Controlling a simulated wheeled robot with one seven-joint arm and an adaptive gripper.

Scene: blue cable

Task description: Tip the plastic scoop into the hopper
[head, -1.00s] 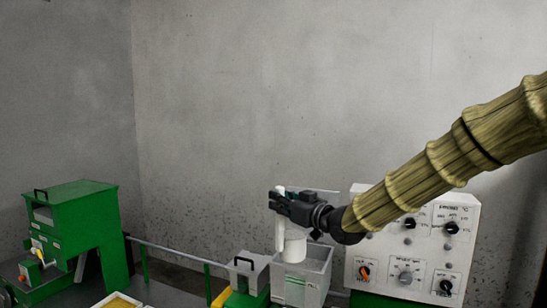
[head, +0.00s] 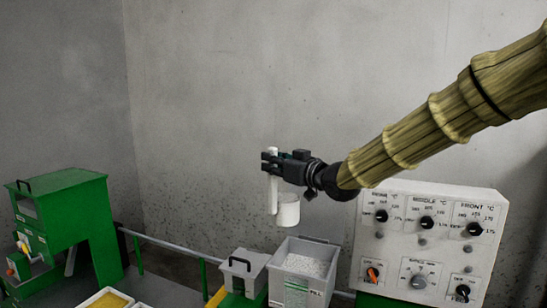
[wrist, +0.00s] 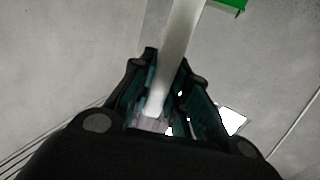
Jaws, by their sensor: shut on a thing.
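The white plastic scoop (head: 288,211) hangs in the air with its cup low and its handle upright. My gripper (head: 270,166) is shut on the scoop's handle (head: 273,183), which also shows between the fingers in the wrist view (wrist: 175,60). The scoop is above and slightly left of a grey bin of white pellets (head: 305,264). Whether the cup holds anything cannot be seen. A green machine with a box-like top (head: 70,210), which may be the hopper, stands at the far left.
A white control panel with knobs (head: 428,240) stands right of the pellet bin. A small grey lidded box (head: 241,268) is left of the bin. A tray of yellow material (head: 108,301) lies at the front left. The air between scoop and green machine is clear.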

